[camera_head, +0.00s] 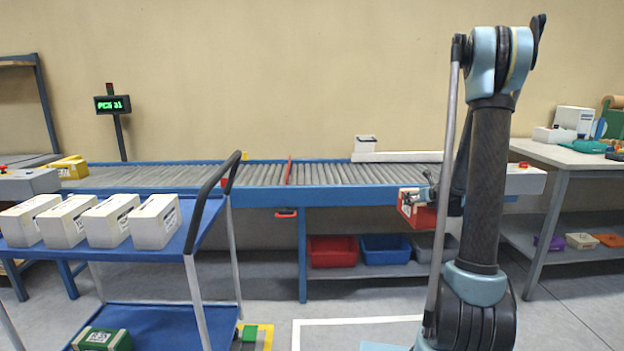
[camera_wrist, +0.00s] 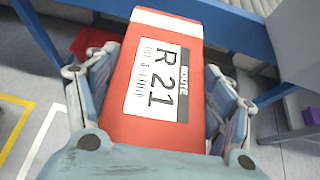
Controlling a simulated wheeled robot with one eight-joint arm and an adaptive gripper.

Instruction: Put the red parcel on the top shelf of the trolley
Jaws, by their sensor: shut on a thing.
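The red parcel (camera_head: 416,215) is in my gripper (camera_head: 418,196), in front of the conveyor's right part in the head view. In the wrist view the red parcel (camera_wrist: 150,129) fills the middle, with a white "ROUTE R 21" label facing the camera. The fingers of my gripper (camera_wrist: 163,80) are shut on its two sides. My arm hides part of the parcel in the head view. The blue trolley (camera_head: 194,262) stands at the left. Its top shelf (camera_head: 120,257) carries a row of several white boxes (camera_head: 108,220).
A green box (camera_head: 102,339) lies on the trolley's lower shelf. The trolley's black handle (camera_head: 212,200) rises at its right end. The roller conveyor (camera_head: 250,174) runs behind, with red (camera_head: 333,251) and blue bins (camera_head: 385,249) below. A workbench (camera_head: 565,153) stands right.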

